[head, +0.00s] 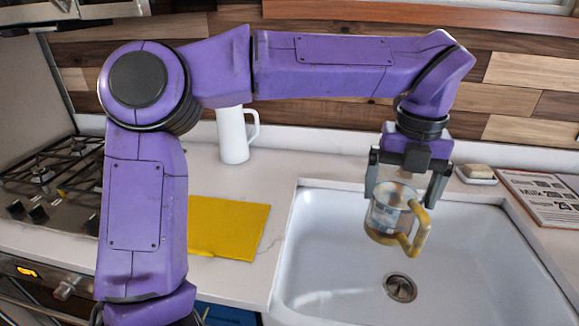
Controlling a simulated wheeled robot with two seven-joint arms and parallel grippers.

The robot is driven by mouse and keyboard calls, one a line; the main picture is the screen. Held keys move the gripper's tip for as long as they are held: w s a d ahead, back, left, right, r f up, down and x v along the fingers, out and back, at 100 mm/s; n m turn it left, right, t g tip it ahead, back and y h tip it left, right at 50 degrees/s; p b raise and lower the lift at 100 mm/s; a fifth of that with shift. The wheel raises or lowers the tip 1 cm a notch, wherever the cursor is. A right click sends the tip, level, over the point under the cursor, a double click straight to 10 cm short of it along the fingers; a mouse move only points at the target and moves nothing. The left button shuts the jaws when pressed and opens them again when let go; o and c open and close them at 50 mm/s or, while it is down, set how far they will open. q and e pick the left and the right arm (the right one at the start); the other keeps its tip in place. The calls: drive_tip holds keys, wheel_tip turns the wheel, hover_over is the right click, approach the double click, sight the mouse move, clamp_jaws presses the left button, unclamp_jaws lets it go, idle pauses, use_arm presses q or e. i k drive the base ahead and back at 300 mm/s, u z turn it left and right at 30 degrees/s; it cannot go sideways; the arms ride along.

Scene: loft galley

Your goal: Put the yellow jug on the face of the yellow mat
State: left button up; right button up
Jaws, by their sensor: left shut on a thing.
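The yellow jug (386,216) has a greyish, glassy-looking body with a yellow base and a yellow handle. My left gripper (404,188) points down and is shut on the jug, with one finger on each side of it. The jug hangs above the sink basin, slightly tilted, with its handle to the right. The yellow mat (232,228) lies flat on the counter left of the sink, with nothing on its visible part. My left arm hides some of the mat's left side. My right gripper is out of view.
A white sink (340,285) with a drain (400,287) lies below the jug. A tall white pitcher (233,135) stands behind the mat. A stove (45,185) is at the left. A soap dish (477,174) and a printed board (545,200) are at the right.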

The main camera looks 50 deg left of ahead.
sight(216, 229)
drive_tip(key=z, duration=1.4)
drive_tip(key=k, duration=0.9)
drive_tip(key=u, duration=1.65)
